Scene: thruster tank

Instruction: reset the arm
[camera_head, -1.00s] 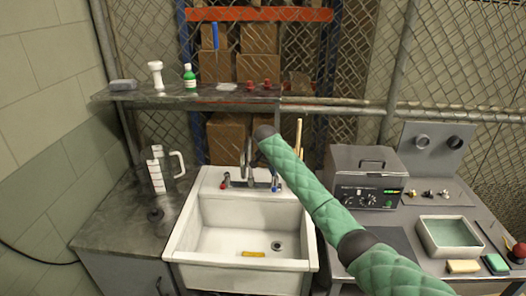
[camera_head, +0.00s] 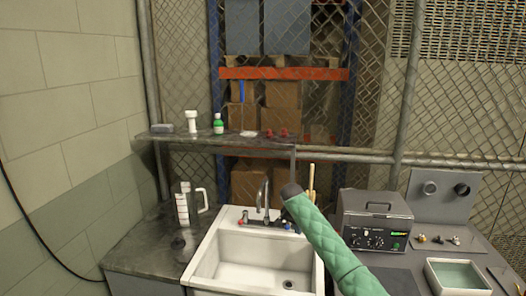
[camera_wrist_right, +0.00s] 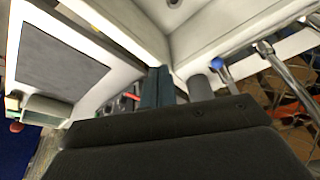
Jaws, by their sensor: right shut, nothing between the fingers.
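My right arm (camera_head: 330,245), in a green quilted sleeve, comes in from the lower right of the head view. Its dark rounded end (camera_head: 290,191) appears in front of the sink's back right corner; the fingers cannot be made out there. In the right wrist view, my right gripper (camera_wrist_right: 166,86) shows its dark fingers together, with nothing between them. Beyond them are the sink's white rim (camera_wrist_right: 130,30) and the blue-marked tap handle (camera_wrist_right: 217,63). My left arm and gripper are not in view.
The white sink (camera_head: 212,262) with its chrome faucet (camera_head: 262,193) stands in the middle. A grey heated bath unit (camera_head: 375,222) and a tray (camera_head: 433,277) are on the right bench. A shelf (camera_head: 215,139) holds bottles above.

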